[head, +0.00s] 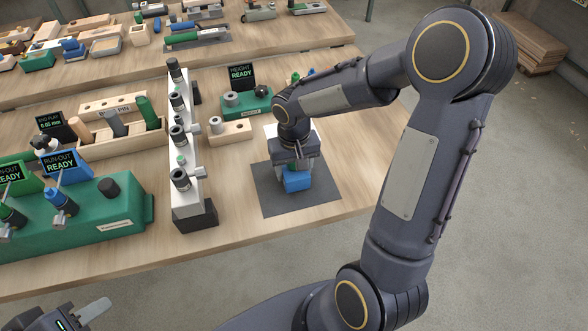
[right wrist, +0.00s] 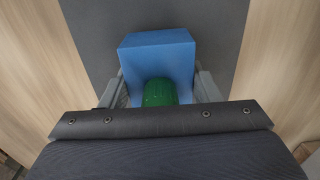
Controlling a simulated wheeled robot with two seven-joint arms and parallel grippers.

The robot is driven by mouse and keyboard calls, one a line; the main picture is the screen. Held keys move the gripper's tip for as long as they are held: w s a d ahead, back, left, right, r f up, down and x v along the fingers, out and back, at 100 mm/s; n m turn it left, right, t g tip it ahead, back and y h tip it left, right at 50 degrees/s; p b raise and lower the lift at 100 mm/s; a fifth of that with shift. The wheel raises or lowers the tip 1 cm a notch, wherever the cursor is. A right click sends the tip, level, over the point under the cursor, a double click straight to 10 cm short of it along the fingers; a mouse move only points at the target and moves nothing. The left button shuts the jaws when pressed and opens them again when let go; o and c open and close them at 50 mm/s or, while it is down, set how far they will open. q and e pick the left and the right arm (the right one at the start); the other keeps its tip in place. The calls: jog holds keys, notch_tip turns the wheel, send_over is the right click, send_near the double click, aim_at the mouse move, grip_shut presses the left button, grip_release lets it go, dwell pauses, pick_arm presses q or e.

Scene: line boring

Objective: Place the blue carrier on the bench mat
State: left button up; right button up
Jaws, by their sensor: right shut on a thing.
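The blue carrier (head: 297,181) is a blue block over the dark grey bench mat (head: 275,203) near the front right of the bench. My right gripper (head: 298,168) points down and is shut on the carrier. In the right wrist view the carrier (right wrist: 157,52) sits between the two grey fingers (right wrist: 160,88), with a green round part (right wrist: 160,92) in front of it. The mat (right wrist: 90,20) lies below it; I cannot tell whether the carrier touches the mat. My left gripper (head: 85,318) is partly in view at the bottom left; its opening is not clear.
A tall white post fixture (head: 185,150) with several dark gauges stands left of the mat. A wooden block (head: 230,132) and a green height gauge (head: 250,105) with a READY display are behind. A green run-out fixture (head: 95,220) fills the left front. The bench front edge is close.

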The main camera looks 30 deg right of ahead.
jog(key=shift+f, duration=0.45)
jog(key=shift+f, duration=0.1)
jog(key=o, duration=1.3)
jog(key=shift+c, duration=0.2)
notch_tip(320, 180, up, 11)
jog(key=shift+f, duration=0.1)
jog(key=shift+s+r, duration=0.15)
jog(key=shift+r, duration=0.6)
jog(key=s+a+r+t+y, duration=0.1)
jog(key=s+a+t+y, duration=0.1)
jog(key=s, duration=0.6)
jog(key=s+a+n+t+y, duration=0.1)
jog(key=s+a+t, duration=0.1)
jog(key=s, duration=0.6)
jog(key=shift+s+r+t+y, duration=0.35)
jog(key=shift+t+y, duration=0.05)
jog(key=shift+t, duration=0.4)
